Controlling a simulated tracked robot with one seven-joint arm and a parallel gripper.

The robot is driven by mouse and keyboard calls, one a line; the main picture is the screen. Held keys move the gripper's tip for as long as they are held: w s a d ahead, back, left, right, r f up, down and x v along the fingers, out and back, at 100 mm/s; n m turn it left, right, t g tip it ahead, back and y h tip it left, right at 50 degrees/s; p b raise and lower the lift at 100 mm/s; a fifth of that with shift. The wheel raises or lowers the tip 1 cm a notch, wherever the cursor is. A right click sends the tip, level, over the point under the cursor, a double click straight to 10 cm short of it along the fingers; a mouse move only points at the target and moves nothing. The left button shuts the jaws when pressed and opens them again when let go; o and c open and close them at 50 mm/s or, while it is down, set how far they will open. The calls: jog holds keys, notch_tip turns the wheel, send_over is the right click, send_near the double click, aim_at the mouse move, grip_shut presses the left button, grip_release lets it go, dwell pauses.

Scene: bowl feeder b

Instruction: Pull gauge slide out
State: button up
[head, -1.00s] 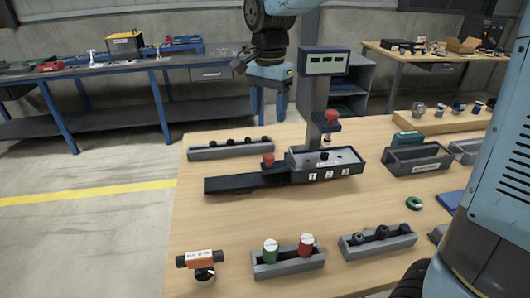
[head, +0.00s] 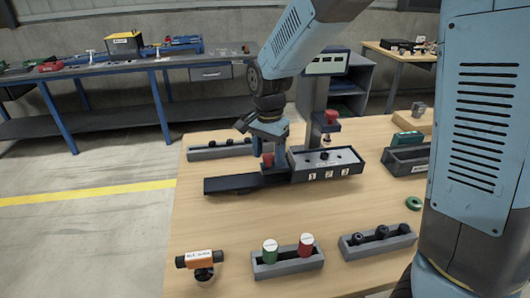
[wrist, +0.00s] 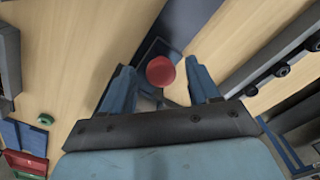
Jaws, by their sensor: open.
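The gauge slide's red knob (head: 267,160) stands on a dark block on the dark flat rail (head: 228,184), beside the grey gauge box (head: 328,171) marked 1, 2, 3. My gripper (head: 269,148) points down at the knob, its fingers open. In the wrist view the round red knob (wrist: 160,71) shows between the two spread blue fingertips (wrist: 160,78), with a gap on both sides. The lower part of the slide is mostly hidden there by the gripper.
A second red knob (head: 331,117) sits on the gauge column right of my gripper. A grey rack (head: 215,151) is behind the rail. In front are an orange tool (head: 199,257) and a block with green and red cylinders (head: 288,262).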

jog(key=shift+c, duration=0.4)
grip_shut()
